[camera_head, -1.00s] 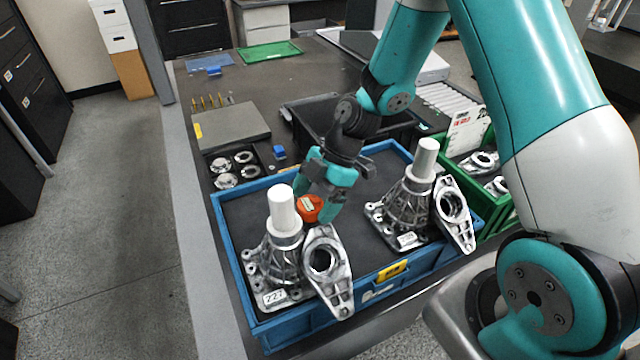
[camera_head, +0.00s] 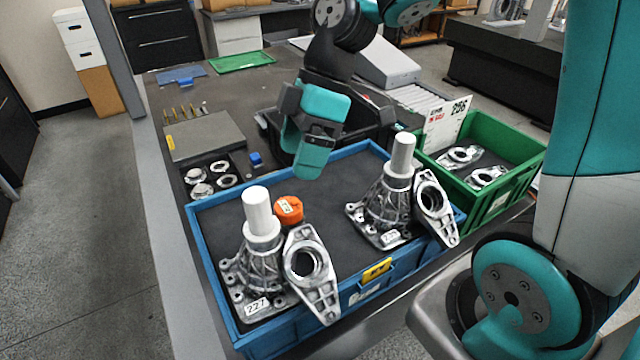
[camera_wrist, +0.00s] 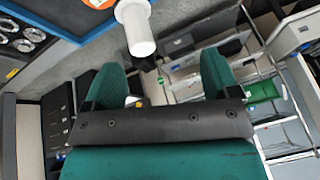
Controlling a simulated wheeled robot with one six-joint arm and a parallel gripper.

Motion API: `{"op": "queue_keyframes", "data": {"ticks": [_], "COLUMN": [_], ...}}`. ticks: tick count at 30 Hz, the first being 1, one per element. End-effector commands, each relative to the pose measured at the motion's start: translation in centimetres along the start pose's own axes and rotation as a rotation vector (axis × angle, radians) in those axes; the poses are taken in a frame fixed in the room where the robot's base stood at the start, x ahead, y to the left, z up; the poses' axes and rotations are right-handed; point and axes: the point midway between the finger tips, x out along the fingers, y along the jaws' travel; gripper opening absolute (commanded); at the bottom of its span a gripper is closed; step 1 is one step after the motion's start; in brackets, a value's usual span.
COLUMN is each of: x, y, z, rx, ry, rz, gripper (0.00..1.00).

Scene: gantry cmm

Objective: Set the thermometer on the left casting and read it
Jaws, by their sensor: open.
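The thermometer, a round orange-red body (camera_head: 289,210) with a small pale display, is just right of the white post on the left casting (camera_head: 262,262). I cannot read its display, nor tell whether it rests on the casting or behind it. Its edge also shows at the top of the wrist view (camera_wrist: 97,3). The left casting is silver, with a plate marked 227 and a white post (camera_head: 260,212). The right casting (camera_head: 388,205) stands apart from it. My gripper (camera_head: 308,150) is open and empty, above and behind the thermometer and clear of it.
Both castings stand in a blue crate (camera_head: 202,235) with a dark floor, bare toward the back. A green crate (camera_head: 520,175) holding metal parts is at the right. A black bin (camera_head: 268,125) is behind, and a tray of rings (camera_head: 240,165) is left.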

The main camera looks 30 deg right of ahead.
Motion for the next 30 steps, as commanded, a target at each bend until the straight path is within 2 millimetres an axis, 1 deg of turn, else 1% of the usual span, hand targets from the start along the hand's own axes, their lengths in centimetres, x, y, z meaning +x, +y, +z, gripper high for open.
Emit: {"op": "queue_keyframes", "data": {"ticks": [1, 3, 6, 9, 10, 12, 15, 30], "x": [-0.2, -0.2, -0.1, 0.1, 0.1, 0.2, 0.3, 0.3], "y": [-2.8, -6.1, -9.9, -12.4, -12.9, -13.6, -14.0, -13.9], "z": [-1.1, -1.8, -2.0, -1.7, -1.6, -1.5, -1.5, -1.5], "rx": [0.088, 0.243, 0.433, 0.57, 0.601, 0.65, 0.678, 0.678], "ry": [-0.017, -0.032, -0.036, -0.031, -0.029, -0.025, -0.024, -0.023], "rz": [0.02, 0.046, 0.082, 0.107, 0.112, 0.121, 0.124, 0.124], "gripper": [0.82, 0.82, 0.82, 0.82, 0.82, 0.82, 0.82, 0.82]}}
